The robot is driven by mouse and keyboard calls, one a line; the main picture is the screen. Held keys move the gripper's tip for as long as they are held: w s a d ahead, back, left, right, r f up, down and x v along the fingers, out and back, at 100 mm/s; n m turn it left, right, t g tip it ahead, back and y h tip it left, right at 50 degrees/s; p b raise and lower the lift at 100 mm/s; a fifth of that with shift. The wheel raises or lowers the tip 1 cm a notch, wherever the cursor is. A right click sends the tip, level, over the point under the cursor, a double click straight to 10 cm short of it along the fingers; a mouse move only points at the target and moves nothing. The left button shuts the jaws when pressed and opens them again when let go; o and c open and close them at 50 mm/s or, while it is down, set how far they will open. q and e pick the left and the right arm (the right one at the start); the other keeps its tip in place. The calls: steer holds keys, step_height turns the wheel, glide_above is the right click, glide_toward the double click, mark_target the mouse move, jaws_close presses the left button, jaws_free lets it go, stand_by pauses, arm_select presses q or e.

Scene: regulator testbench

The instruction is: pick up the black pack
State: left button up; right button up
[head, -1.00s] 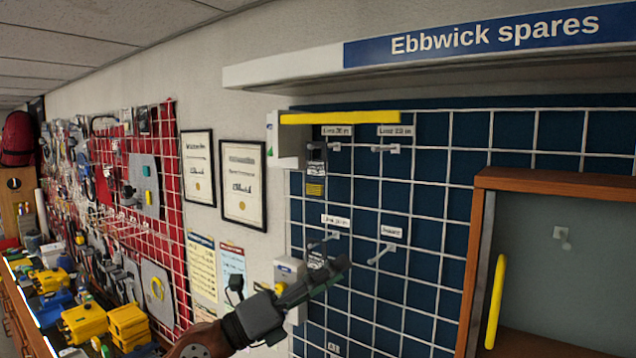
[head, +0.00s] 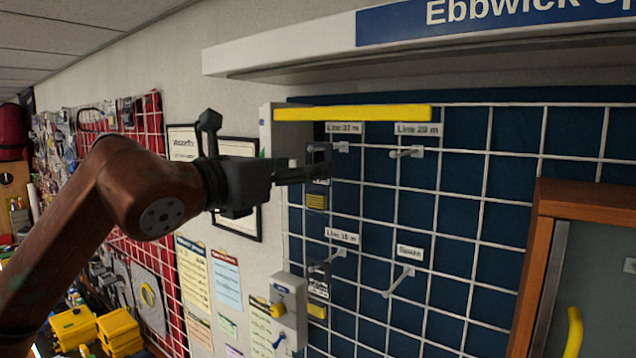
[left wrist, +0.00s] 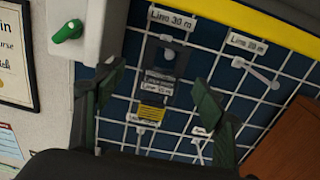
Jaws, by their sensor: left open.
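A black pack (head: 317,198) with a yellow-striped lower part hangs on the wall grid by the "Line 30 m" tag. In the left wrist view the same pack (left wrist: 158,84) shows its dark card with a hole, a pale printed label and yellow stripes. My left gripper (head: 318,168) is open in front of its upper part, which it partly hides. In the left wrist view the open fingers (left wrist: 155,90) stand either side of the pack; contact cannot be told. A second dark pack (head: 318,290) hangs below, by the "Line 10 m" tag. My right gripper is out of view.
A yellow bar (head: 352,113) runs just above the upper hooks, with a white box end at its left. Empty hooks (head: 406,153) stick out to the right. A wooden-framed cabinet (head: 530,275) stands further right.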

arm_select(q)
steer(key=p+x, duration=0.3)
steer(key=x, duration=0.1)
steer(key=shift+w+d, duration=0.2)
steer(key=shift+d, duration=0.2)
steer(key=shift+w+d+f, duration=0.15)
steer(key=shift+w+f, duration=0.15)
steer(key=shift+w, duration=0.05)
steer(key=shift+s+r, duration=0.1)
steer(key=shift+s, duration=0.15)
steer(key=c, duration=0.5)
steer(key=shift+w, duration=0.1)
steer(key=c, duration=0.8)
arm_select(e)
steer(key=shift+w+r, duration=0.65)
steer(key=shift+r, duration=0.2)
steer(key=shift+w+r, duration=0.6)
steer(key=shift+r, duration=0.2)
